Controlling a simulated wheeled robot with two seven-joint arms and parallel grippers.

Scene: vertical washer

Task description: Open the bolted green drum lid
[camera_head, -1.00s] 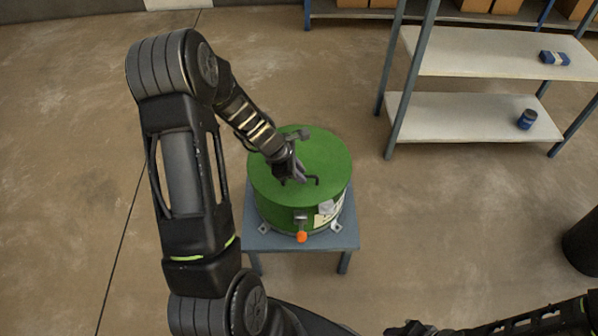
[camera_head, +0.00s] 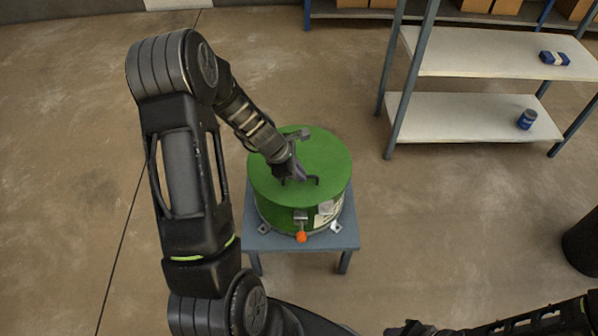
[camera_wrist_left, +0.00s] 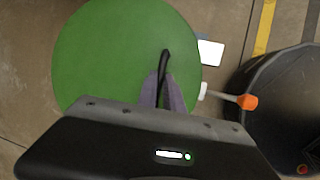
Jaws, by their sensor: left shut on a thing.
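The green drum lid (camera_head: 322,160) sits level on top of the drum (camera_head: 275,212), which stands on a small grey-blue table. A dark handle (camera_head: 314,181) stands on the lid's top. My left gripper (camera_head: 298,174) is over the lid, shut on this handle. In the left wrist view the gripper's two fingers (camera_wrist_left: 163,92) close around the dark handle (camera_wrist_left: 166,58), with the green lid (camera_wrist_left: 110,50) behind. A grey latch (camera_head: 301,217) with an orange knob (camera_head: 302,237) is on the drum's front. My right gripper (camera_head: 408,329) shows only partly at the bottom edge.
The small table (camera_head: 346,240) has free floor around it. A shelf (camera_head: 470,115) at the upper right holds a blue can (camera_head: 527,119) and a blue box (camera_head: 554,58). A black bin (camera_head: 583,245) stands at the right edge.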

